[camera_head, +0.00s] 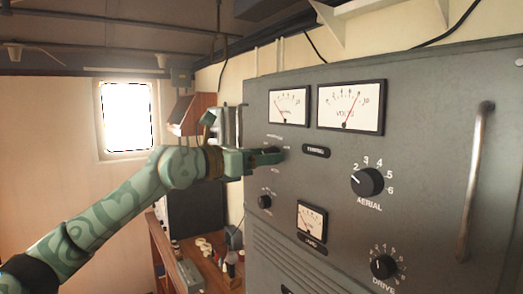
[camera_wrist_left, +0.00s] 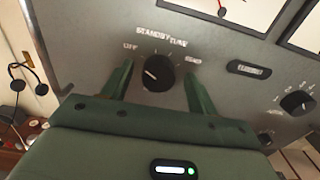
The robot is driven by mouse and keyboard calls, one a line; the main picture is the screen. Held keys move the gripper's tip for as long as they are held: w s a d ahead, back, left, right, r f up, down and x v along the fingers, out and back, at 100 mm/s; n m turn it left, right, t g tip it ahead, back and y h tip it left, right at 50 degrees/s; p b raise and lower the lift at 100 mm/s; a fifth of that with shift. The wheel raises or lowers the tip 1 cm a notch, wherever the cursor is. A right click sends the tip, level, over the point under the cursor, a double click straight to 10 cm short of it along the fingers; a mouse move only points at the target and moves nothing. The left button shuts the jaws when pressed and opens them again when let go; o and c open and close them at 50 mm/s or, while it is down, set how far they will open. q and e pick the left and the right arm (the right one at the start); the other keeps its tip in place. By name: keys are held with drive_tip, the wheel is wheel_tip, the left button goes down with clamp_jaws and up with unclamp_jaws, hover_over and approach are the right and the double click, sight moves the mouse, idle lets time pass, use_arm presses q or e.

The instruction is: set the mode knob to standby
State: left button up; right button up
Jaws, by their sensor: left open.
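The mode knob (camera_wrist_left: 158,73) is a black round knob on the grey panel, with OFF, STANDBY, TUNE and a partly blurred fourth label around it in the left wrist view. Its white mark is on the left part, towards the OFF side rather than up at STANDBY. My left gripper (camera_wrist_left: 160,84) is open, with one green finger on each side of the knob and gaps visible between. In the head view my left gripper (camera_head: 268,157) is at the panel's left part and hides the knob. My right gripper is not in view.
The grey cabinet (camera_head: 420,135) carries an AERIAL knob (camera_head: 367,181), a DRIVE knob (camera_head: 383,267), a small lower-left knob (camera_head: 264,202) and several meters. A vertical metal handle (camera_head: 474,180) sticks out at right. A cluttered wooden desk (camera_head: 205,262) stands below my left arm.

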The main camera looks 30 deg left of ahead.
use_arm(q)
drive_tip(key=shift+a, duration=0.1)
drive_tip(key=c, duration=0.9)
drive_tip(key=shift+c, duration=0.2)
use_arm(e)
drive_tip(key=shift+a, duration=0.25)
use_arm(q)
drive_tip(key=shift+m, duration=0.3)
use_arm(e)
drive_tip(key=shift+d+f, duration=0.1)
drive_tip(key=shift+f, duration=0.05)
use_arm(q)
drive_tip(key=shift+s+m+b, duration=0.15)
drive_tip(key=shift+m+b, duration=0.95)
drive_tip(key=shift+m, duration=2.5)
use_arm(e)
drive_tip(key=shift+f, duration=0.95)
